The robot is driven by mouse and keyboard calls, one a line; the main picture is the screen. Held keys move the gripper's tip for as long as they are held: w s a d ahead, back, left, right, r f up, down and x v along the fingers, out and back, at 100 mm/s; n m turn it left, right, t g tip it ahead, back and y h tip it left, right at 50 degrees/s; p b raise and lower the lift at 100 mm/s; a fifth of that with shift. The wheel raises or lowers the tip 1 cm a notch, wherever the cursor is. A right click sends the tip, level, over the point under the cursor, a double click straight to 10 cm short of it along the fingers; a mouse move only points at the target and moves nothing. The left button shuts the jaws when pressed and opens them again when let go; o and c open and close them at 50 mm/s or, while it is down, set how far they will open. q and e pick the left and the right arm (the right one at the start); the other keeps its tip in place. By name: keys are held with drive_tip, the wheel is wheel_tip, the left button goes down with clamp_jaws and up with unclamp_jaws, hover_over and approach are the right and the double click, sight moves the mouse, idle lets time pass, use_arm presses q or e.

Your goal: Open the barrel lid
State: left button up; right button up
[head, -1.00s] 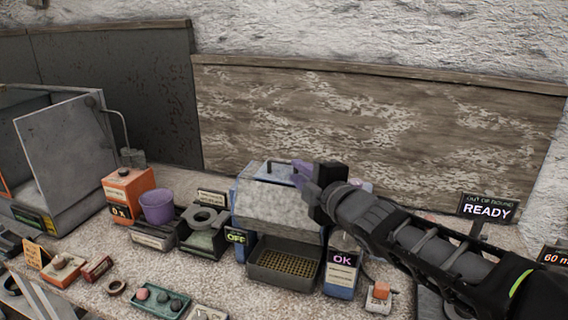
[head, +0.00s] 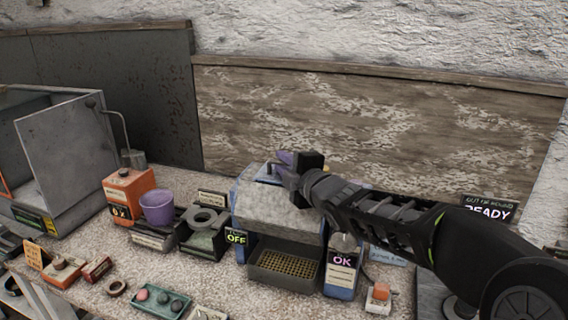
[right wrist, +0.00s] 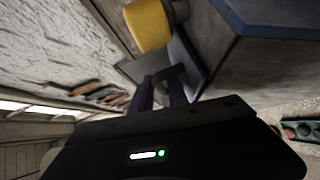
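The barrel machine is a box with blue side panels and a pale, speckled grey lid (head: 275,208) that looks closed, at the middle of the bench in the head view. My right gripper (head: 279,166) is over the lid's back edge, its purple fingers pointing left. In the right wrist view its two fingers (right wrist: 160,92) are apart, with a dark bar (right wrist: 172,73) at their tips. I cannot tell whether they touch it. A yellow block (right wrist: 149,24) is just beyond. The arm hides part of the machine's back right. My left gripper is not in view.
A purple cup (head: 157,207), an orange box (head: 128,194) and a grey cabinet (head: 66,150) stand left. A READY sign (head: 487,213) is at right. A wooden panel (head: 390,120) rises behind.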

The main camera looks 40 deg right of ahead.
clamp_jaws()
idle(1.3)
